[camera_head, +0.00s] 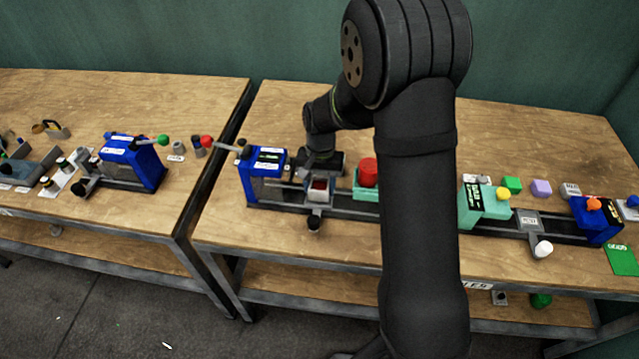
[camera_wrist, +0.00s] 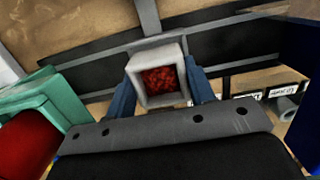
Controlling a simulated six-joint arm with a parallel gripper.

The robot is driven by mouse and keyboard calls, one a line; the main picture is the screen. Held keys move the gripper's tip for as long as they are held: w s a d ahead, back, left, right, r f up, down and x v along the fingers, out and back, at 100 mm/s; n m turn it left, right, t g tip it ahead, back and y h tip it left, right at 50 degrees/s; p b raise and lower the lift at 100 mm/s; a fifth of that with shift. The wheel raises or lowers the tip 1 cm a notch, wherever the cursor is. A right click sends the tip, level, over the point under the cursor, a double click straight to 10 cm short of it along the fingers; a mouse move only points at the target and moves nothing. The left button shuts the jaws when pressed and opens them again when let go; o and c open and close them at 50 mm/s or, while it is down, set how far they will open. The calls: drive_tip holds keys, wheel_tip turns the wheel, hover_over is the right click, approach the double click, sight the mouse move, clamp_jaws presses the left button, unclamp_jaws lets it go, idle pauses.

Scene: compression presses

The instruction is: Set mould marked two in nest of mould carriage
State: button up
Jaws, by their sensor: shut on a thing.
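A grey, square, open-topped mould (camera_wrist: 133,65) holds red granules (camera_wrist: 160,80) in the wrist view. My gripper (camera_wrist: 162,92) is shut on it, with a blue finger on either side. In the head view, my gripper (camera_head: 318,178) is above the mould carriage (camera_head: 319,197), a grey piece on the dark rail with a black knob in front. The mould is upright over the carriage. I cannot tell whether it touches or sits in the nest, which the mould and gripper hide. I cannot read a mark on the mould.
A blue press (camera_head: 262,175) with a red-knobbed lever stands left of the carriage. A teal block with a red cylinder (camera_head: 368,172) stands close on the right. Farther right are a teal unit (camera_head: 483,205), a second carriage (camera_head: 529,221) and a blue unit (camera_head: 597,219).

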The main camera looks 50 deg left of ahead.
drive_tip(key=shift+f, duration=0.55)
drive_tip(key=o, duration=1.2)
drive_tip(key=r, duration=0.5)
drive_tip(key=w+a+r, duration=0.1)
drive_tip(key=r, duration=1.1)
drive_tip(key=shift+w+a+r, duration=0.15)
drive_tip(key=shift+w+a, duration=0.1)
drive_tip(key=f, duration=0.5)
drive_tip(key=s+d+f, duration=0.1)
drive_tip(key=f, duration=1.1)
drive_tip(key=shift+s+d+f, duration=0.15)
drive_tip(key=shift+s+d, duration=0.05)
drive_tip(key=shift+s, duration=0.05)
